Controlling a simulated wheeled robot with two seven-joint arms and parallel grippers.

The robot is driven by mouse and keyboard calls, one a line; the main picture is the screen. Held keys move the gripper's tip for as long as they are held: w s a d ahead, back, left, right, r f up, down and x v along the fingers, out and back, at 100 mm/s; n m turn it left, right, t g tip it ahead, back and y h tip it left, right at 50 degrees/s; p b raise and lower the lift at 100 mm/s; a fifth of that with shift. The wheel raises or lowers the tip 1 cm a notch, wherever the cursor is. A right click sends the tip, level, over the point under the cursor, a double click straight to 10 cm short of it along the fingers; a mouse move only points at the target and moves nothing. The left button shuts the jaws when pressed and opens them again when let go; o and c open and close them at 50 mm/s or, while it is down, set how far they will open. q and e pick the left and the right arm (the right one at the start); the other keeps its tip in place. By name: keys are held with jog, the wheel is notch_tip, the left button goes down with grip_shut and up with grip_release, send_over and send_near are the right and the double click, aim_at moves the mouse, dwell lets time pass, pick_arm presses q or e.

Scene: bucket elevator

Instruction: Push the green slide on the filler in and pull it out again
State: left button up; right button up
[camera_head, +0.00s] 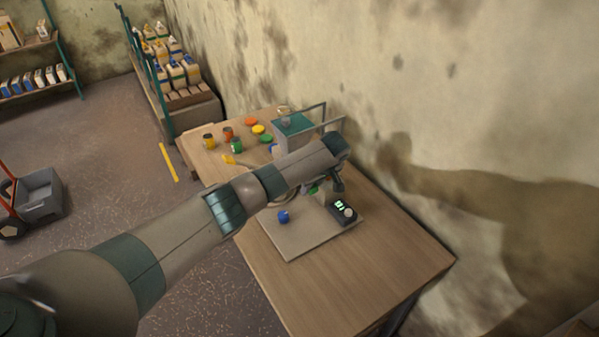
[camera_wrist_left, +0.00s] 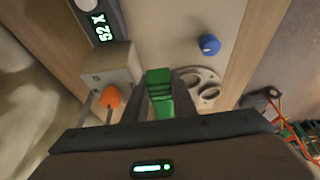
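The green slide (camera_wrist_left: 159,88) shows in the left wrist view between the two dark fingers of my left gripper (camera_wrist_left: 161,98), which look closed against its sides. In the head view the left gripper (camera_head: 322,186) is over the filler, and my arm hides most of it; only a bit of green shows there. The filler has a pale base plate (camera_head: 308,240), a blue knob (camera_head: 284,216) and a dark box with a lit display (camera_head: 342,211). The knob (camera_wrist_left: 209,44) and display (camera_wrist_left: 102,27) also show in the wrist view. The right gripper is not in view.
Beside the slide in the wrist view are a pale block with an orange knob (camera_wrist_left: 110,97) and a plate with round holes (camera_wrist_left: 206,79). Several coloured jars and lids, such as a yellow lid (camera_head: 258,129), stand farther back. The table's front right (camera_head: 390,260) is clear; a wall borders it.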

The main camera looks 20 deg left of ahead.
pick_arm(q)
jog(key=shift+w+a, duration=0.1)
jog(key=shift+w+a+b, duration=0.8)
jog(key=shift+a+b, duration=0.05)
jog(key=shift+a, duration=0.15)
jog(key=shift+w+a+b, duration=0.75)
jog(key=shift+a+b, duration=0.05)
jog(key=shift+a, duration=0.2)
jog(key=shift+w+a, duration=0.1)
jog(key=shift+a, duration=0.05)
jog(key=shift+p, duration=0.3)
dwell(1.7)
